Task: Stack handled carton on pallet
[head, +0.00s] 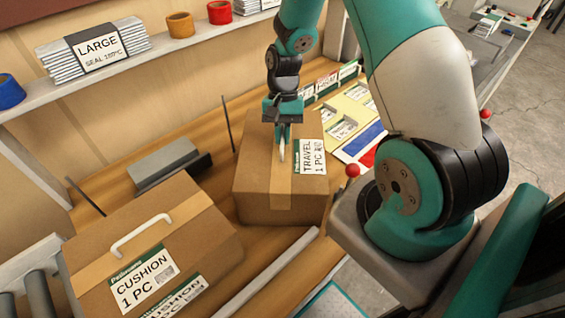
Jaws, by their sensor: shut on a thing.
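A brown carton labelled TRAVEL 1 PC (255,200) sits on or just above the wooden bench; I cannot tell if it touches. My gripper (283,132) points down over its top and is shut on its white handle (282,151), seen nearly end-on. A second brown carton labelled CUSHION 1 PC (200,245) stands at the lower left, with a free white handle (141,235) on its taped top. I cannot make out a pallet in this view.
A grey block-shaped device (165,163) lies behind the CUSHION carton. A shelf (150,50) with packs and tape rolls runs along the wall. A label tray (350,118) is right of the TRAVEL carton. A pale rail (268,272) lies in front; rollers (38,290) are at lower left.

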